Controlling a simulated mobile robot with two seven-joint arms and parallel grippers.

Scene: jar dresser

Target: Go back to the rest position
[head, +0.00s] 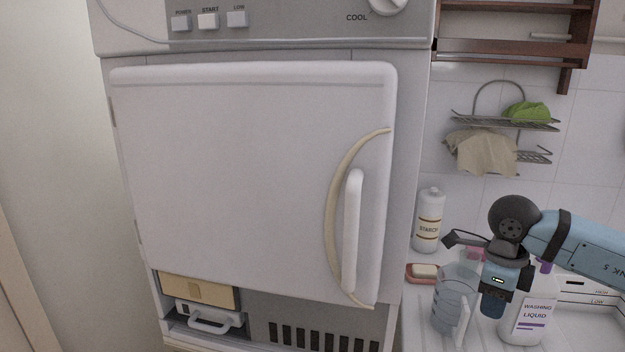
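My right gripper (493,306) is at the lower right, over the counter beside the dryer. It hangs from a blue and black arm that comes in from the right. Its fingertips are not clearly visible, so I cannot tell whether it is open or shut. It shows between a clear measuring jug and a washing liquid bottle; I cannot tell if it touches either. My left gripper is not in view.
A white dryer (230,190) with its door shut fills the middle. The counter holds a starch bottle (429,222), soap in a red dish (424,271), the jug (452,303) and the washing liquid bottle (530,312). A wire rack (505,124) hangs on the tiled wall.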

